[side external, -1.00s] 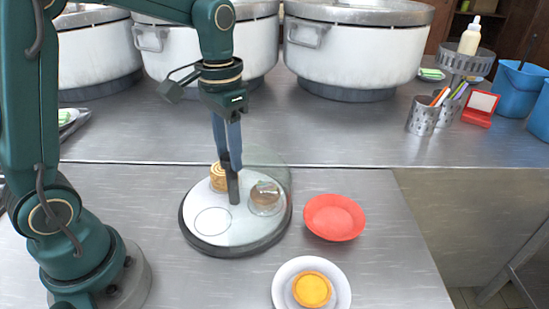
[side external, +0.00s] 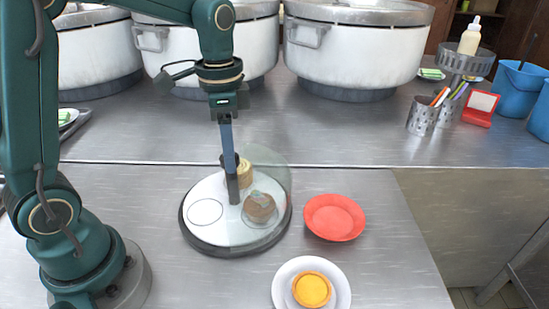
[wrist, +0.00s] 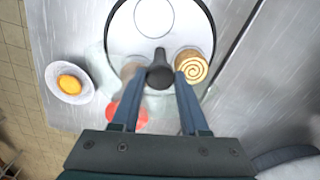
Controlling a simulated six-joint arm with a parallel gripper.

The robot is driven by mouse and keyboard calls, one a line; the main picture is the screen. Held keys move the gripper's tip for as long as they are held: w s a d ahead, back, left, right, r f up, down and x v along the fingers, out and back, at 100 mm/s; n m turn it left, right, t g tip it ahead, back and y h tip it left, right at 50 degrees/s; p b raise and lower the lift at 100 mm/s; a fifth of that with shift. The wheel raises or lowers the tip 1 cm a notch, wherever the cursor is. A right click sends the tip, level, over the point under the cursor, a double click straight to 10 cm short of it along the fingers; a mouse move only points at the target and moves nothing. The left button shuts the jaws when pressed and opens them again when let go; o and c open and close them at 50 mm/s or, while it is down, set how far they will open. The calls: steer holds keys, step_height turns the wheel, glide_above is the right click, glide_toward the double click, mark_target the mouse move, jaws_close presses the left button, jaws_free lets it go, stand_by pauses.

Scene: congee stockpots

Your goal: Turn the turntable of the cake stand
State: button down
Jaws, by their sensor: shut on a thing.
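The cake stand has a round white turntable (side external: 222,230) with a dark base rim, and it also shows in the wrist view (wrist: 128,30). A swirled roll cake (side external: 246,174) sits at its back, also in the wrist view (wrist: 191,66). A brown bun (side external: 260,207) sits at its right, behind a clear curved cover (side external: 275,172). An empty outlined circle (side external: 205,213) is at the left. A dark upright knob (wrist: 160,74) stands at the middle. My gripper (side external: 230,170) reaches down from above, its blue fingers shut on this knob.
A red plate (side external: 334,217) lies right of the stand. A white plate (side external: 284,293) with a yellow tart (side external: 311,290) is in front. Large white pots (side external: 355,50) stand behind. Metal pen cups (side external: 422,117) are at back right. The counter right of the red plate is clear.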

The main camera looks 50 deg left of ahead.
steer(key=shift+m, duration=5.8)
steer(key=shift+c, duration=2.1)
jaws_free()
steer(key=shift+r, duration=0.15)
steer(key=shift+r, duration=2.5)
